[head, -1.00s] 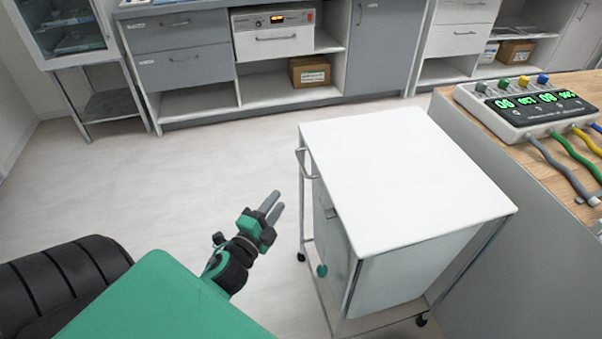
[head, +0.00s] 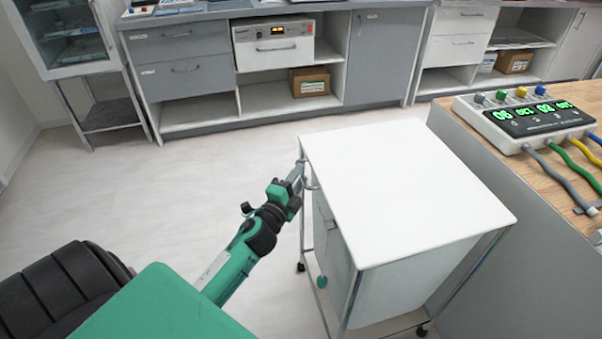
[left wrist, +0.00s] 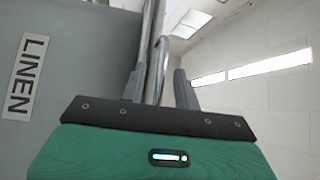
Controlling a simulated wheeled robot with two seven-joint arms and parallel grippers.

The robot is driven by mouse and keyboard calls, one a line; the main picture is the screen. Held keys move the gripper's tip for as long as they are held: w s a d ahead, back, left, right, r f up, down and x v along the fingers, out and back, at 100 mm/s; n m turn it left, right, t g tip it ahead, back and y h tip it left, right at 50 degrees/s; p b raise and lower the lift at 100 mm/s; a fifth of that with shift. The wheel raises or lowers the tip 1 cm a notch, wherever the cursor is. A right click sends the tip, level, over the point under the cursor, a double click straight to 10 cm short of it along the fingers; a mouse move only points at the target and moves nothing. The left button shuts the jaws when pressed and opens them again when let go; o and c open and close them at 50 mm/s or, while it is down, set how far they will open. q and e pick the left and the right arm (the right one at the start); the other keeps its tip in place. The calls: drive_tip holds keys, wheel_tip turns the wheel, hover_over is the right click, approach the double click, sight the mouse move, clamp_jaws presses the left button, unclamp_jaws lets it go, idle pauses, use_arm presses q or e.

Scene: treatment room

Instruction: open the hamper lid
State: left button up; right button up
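The hamper is a white cart on a metal frame with casters, and its flat white lid (head: 400,180) lies level and closed on top. A metal handle bar (head: 312,186) sticks out at the lid's left edge. My left gripper (head: 297,174) has its fingers at this handle, near the lid's far left corner. In the left wrist view the two grey fingers (left wrist: 160,84) stand apart on either side of metal tubing (left wrist: 161,65), and a gap shows beside it. A LINEN label (left wrist: 27,75) shows on the hamper's grey side. My right gripper is not in view.
A wooden counter (head: 480,130) with a control unit (head: 525,117) and coloured cables stands close on the hamper's right. Grey and white cabinets (head: 180,70) line the back wall. The floor (head: 160,190) left of the hamper is clear.

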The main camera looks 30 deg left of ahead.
use_arm(q)
drive_tip(key=shift+w+r, duration=0.1)
drive_tip(key=shift+w, duration=0.7)
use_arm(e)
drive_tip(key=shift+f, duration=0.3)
use_arm(q)
clamp_jaws()
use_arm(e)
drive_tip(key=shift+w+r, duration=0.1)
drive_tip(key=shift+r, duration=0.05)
use_arm(q)
drive_tip(key=shift+r+p, duration=0.25)
drive_tip(key=shift+p, duration=0.1)
